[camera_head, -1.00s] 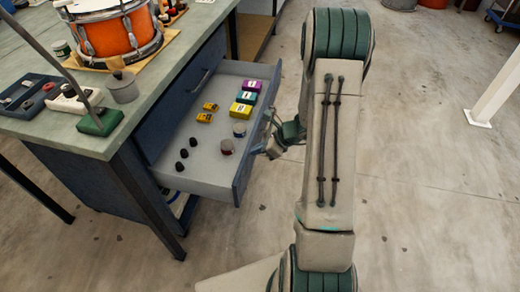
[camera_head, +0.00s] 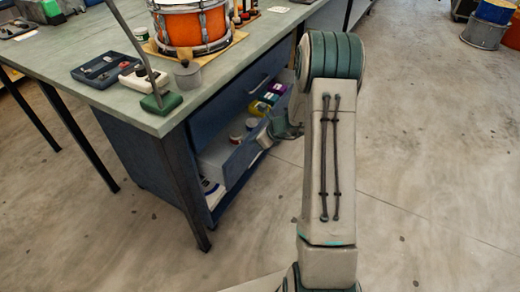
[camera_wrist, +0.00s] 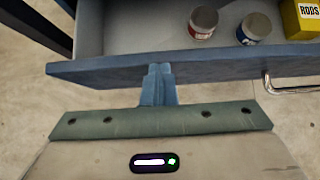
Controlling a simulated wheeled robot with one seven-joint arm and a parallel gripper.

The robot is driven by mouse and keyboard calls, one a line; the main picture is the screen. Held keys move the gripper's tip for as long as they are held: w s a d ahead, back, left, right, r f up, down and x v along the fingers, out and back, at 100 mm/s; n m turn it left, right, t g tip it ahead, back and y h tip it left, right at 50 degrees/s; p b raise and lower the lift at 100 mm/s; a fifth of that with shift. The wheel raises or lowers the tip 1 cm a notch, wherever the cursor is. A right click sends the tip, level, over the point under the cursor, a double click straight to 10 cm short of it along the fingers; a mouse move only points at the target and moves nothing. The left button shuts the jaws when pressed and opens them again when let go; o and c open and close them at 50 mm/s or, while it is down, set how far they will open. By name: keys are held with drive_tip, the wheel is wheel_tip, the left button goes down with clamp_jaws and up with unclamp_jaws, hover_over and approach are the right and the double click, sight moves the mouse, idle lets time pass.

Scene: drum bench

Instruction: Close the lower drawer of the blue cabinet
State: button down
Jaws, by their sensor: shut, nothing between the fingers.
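The blue cabinet (camera_head: 140,150) stands under the bench top. Its lower drawer (camera_head: 243,158) is partly open, with its front panel out from the cabinet. In the wrist view the top edge of the drawer front (camera_wrist: 225,68) runs across the picture, with a metal handle (camera_wrist: 290,88) at the right. My gripper (camera_head: 264,138) is shut and empty at the outer face of the drawer front. In the wrist view its fingertips (camera_wrist: 158,72) meet the front and appear to touch it, left of the handle. My arm hides the far end of the drawer.
The drawer holds a red-labelled can (camera_wrist: 203,22), a blue-labelled can (camera_wrist: 254,28) and a yellow box (camera_wrist: 302,18). The closed upper drawer (camera_head: 228,108) is above. An orange drum (camera_head: 190,28) and a tray (camera_head: 108,70) stand on the bench.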

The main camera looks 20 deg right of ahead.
drive_tip(key=w+a, duration=0.4)
drive_tip(key=w, duration=0.1)
drive_tip(key=shift+a, duration=0.3)
drive_tip(key=shift+w, duration=0.1)
